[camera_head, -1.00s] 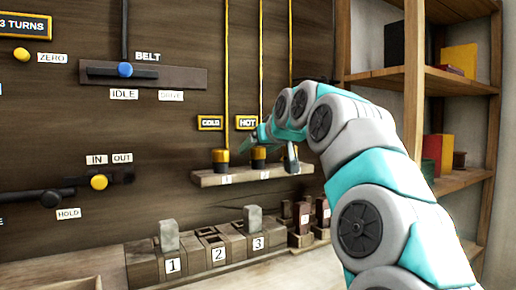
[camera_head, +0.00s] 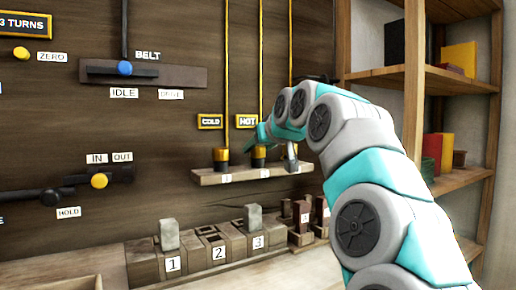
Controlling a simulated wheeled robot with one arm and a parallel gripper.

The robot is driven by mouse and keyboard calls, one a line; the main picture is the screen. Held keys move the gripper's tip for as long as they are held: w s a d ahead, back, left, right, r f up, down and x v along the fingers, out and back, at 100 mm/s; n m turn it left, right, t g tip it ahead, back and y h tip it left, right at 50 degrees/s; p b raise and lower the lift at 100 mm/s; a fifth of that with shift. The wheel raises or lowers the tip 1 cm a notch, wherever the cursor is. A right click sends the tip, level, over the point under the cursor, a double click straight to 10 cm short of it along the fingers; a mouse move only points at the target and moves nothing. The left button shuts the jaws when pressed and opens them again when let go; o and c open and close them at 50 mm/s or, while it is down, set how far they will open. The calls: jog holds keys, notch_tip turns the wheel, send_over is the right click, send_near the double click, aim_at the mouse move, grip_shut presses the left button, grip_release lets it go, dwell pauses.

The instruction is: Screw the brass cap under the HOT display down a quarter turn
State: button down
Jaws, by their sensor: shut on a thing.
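The HOT display (camera_head: 246,121) is a small dark plate with a yellow frame on the wooden wall. Below it, a brass cap (camera_head: 258,153) sits on a dark base on the small shelf (camera_head: 240,176), by the label 2. My gripper (camera_head: 256,147) is at this cap, with its arm coming in from the right. It is shut on the cap, though the fingers are small and partly hidden by my wrist. A similar brass cap (camera_head: 220,154) stands to the left, under the COLD display (camera_head: 210,121).
Yellow vertical lines (camera_head: 226,60) run down the wall to the caps. Numbered blocks (camera_head: 218,244) with upright grey pieces stand on the bench below. A wooden shelf unit (camera_head: 413,80) with books is on the right. The BELT slider (camera_head: 125,69) is at upper left.

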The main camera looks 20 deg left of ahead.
jog(key=shift+f+m+t+h+b, duration=0.1)
jog(key=shift+m+t+h+b, duration=0.25)
jog(key=shift+h+b, duration=0.2)
jog(key=shift+m+t+h+b, duration=0.35)
jog(key=shift+m+t+h, duration=0.2)
jog(key=shift+m+h, duration=0.55)
jog(key=shift+c, duration=1.8)
grip_release()
